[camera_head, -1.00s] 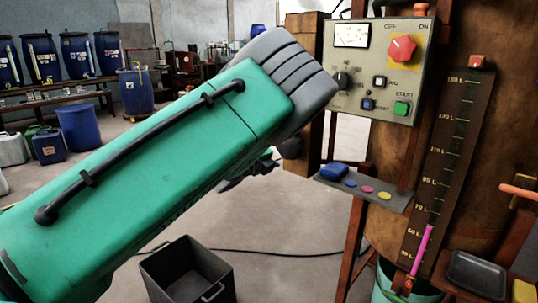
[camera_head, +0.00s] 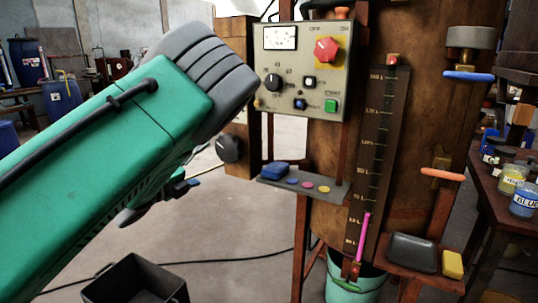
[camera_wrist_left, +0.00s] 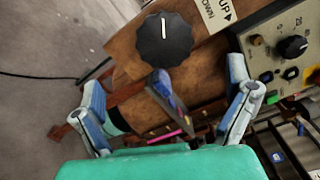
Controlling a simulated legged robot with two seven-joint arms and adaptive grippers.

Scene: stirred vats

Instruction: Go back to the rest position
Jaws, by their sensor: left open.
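My left arm, green with a dark grey end, comes in from the left of the head view. My left gripper (camera_head: 160,202) shows partly below the arm, which hides most of it. In the left wrist view the blue-and-grey fingers of the gripper (camera_wrist_left: 166,78) are spread wide apart and hold nothing. A black round knob with a white mark (camera_wrist_left: 164,39) lies ahead of the fingers, apart from them. The knob also shows in the head view (camera_head: 229,148), just right of the arm. My right gripper is in neither view.
A control panel (camera_head: 292,98) with a red dial is on the wooden vat (camera_head: 427,130). Below it a shelf (camera_head: 334,190) bears small coloured discs. A teal bucket (camera_head: 345,291) and a black crate (camera_head: 168,280) stand on the floor. A table with jars (camera_head: 526,200) is at right.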

